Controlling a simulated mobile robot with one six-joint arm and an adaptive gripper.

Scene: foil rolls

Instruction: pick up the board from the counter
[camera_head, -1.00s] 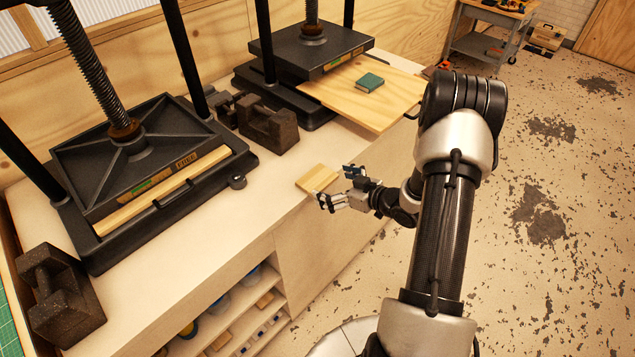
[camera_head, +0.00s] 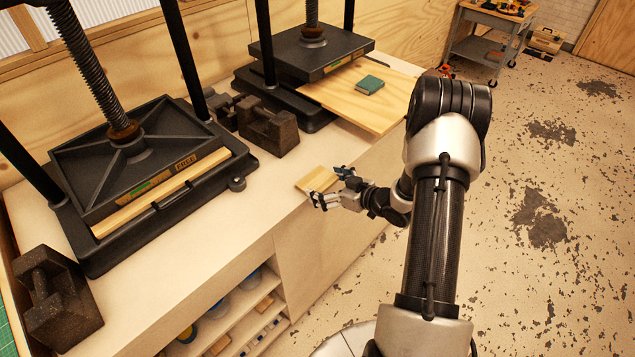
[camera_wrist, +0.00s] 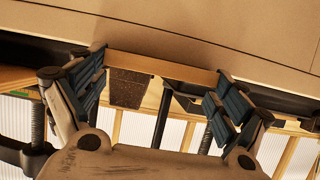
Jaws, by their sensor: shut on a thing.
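The board (camera_head: 314,180) is a small, flat, light-wood piece at the front edge of the pale counter (camera_head: 235,215). My gripper (camera_head: 328,187) reaches it from the right, with one finger on each side. In the wrist view the board (camera_wrist: 150,64) shows edge-on as a thin pale strip between the blue-grey finger pads. My gripper (camera_wrist: 162,68) is shut on its two sides. The board looks flat and at counter height; I cannot tell whether it touches the surface. Its near end is partly hidden by the fingers.
The counter left of the small board is clear.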

